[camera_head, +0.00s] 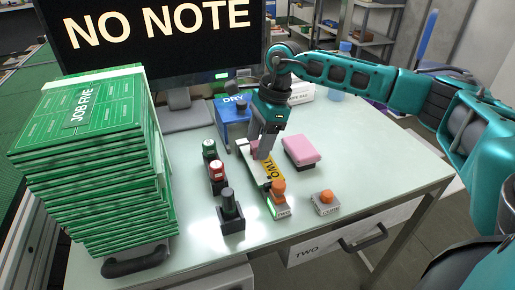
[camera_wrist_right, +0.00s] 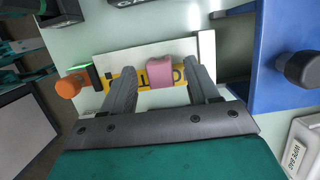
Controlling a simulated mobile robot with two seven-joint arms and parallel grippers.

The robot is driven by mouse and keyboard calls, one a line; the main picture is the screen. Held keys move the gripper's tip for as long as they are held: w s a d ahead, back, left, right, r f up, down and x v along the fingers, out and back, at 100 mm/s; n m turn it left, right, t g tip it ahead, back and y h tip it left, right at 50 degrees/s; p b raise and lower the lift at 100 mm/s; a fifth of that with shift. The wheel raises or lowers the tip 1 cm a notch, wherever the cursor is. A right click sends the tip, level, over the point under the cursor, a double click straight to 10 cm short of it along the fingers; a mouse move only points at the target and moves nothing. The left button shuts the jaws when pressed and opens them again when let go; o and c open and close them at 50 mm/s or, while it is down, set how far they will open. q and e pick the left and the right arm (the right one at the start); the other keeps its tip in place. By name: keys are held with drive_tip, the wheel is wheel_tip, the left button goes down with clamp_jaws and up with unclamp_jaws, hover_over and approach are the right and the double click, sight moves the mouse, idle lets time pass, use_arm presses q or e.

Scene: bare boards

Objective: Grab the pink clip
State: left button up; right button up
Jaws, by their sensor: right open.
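The pink clip (camera_wrist_right: 160,72) is a small rounded pink block on a pale board (camera_wrist_right: 130,50) with a yellow strip. In the head view a bit of the clip (camera_head: 254,147) shows beside my right gripper, which partly hides it. My right gripper (camera_head: 264,152) points down over the board from the back. In the right wrist view the gripper (camera_wrist_right: 160,75) is open, with one dark finger on each side of the clip. I cannot tell whether either finger touches it. My left gripper is out of view.
A pink pad on a dark base (camera_head: 301,151) lies right of the board. Green, red and black stamps (camera_head: 217,172) stand to its left. An orange-knobbed block (camera_head: 326,202) is at front right. A blue box (camera_head: 232,120) stands behind; a green stack (camera_head: 95,165) fills the left.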

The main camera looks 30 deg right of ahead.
drive_tip(key=shift+c, duration=0.3)
drive_tip(key=c, duration=1)
drive_tip(key=shift+c, duration=0.2)
